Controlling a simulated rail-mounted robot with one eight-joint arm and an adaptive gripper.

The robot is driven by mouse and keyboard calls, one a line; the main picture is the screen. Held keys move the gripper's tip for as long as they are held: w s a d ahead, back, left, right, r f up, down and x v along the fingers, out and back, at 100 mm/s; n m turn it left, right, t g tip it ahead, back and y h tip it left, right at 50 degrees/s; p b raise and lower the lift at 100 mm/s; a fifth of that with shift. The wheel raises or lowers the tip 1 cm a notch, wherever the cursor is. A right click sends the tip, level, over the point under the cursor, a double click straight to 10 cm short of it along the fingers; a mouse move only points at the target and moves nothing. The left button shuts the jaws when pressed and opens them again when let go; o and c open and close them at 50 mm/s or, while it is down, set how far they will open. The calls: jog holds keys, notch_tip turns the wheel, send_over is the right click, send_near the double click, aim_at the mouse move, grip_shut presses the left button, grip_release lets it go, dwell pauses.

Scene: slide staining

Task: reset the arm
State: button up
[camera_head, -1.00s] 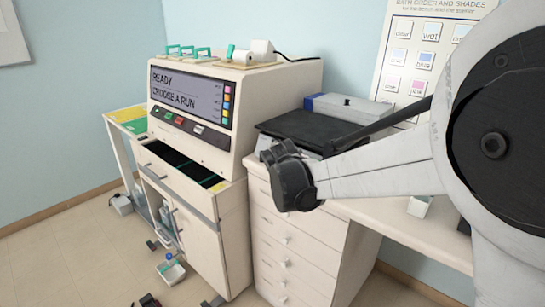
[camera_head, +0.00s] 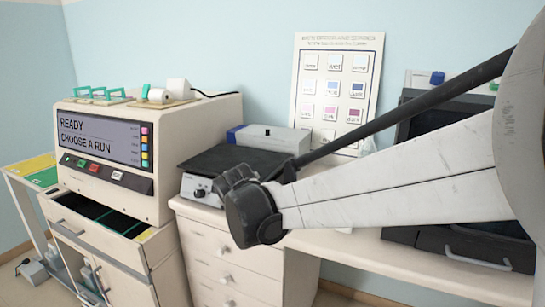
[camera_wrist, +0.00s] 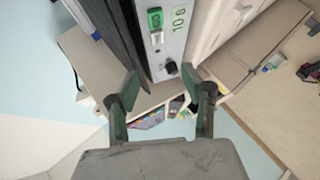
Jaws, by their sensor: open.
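My gripper (camera_wrist: 161,82) shows in the wrist view with its two dark green-black fingers spread apart. Nothing is between the fingers. Beyond them is a pale panel (camera_wrist: 172,45) with a green switch, a dark knob and a "10 s" label; how far off it is I cannot tell. In the head view my arm comes in from the right, ending in a dark joint in front of the drawer unit.
A staining machine (camera_head: 190,120) reading "READY" stands at left above an open drawer (camera_head: 95,222). A black-topped device (camera_head: 225,165) and a grey box (camera_head: 275,138) sit on the drawer unit (camera_head: 215,245). A poster (camera_head: 337,90) is behind. A dark cabinet (camera_head: 455,245) stands at right, partly behind my arm.

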jog(key=s+d+r+m+g+h, duration=0.1)
jog(key=s+d+m, duration=0.4)
jog(key=d, duration=0.7)
jog(key=s+d+r+m+g+h, duration=0.15)
jog(key=s+d+m, duration=0.25)
jog(key=s+d, duration=0.55)
jog(key=s+d+f+m+g, duration=0.1)
jog(key=s+d+f+m, duration=0.2)
jog(key=s+d, duration=0.4)
jog(key=s+d+f+m+h, duration=0.1)
jog(key=s+d+f+m, duration=0.3)
jog(key=s, duration=0.8)
jog(key=d+m, duration=0.2)
jog(key=d, duration=0.1)
jog(key=shift+d+g, duration=0.35)
jog(key=shift+d, duration=0.05)
jog(key=shift+o, duration=0.5)
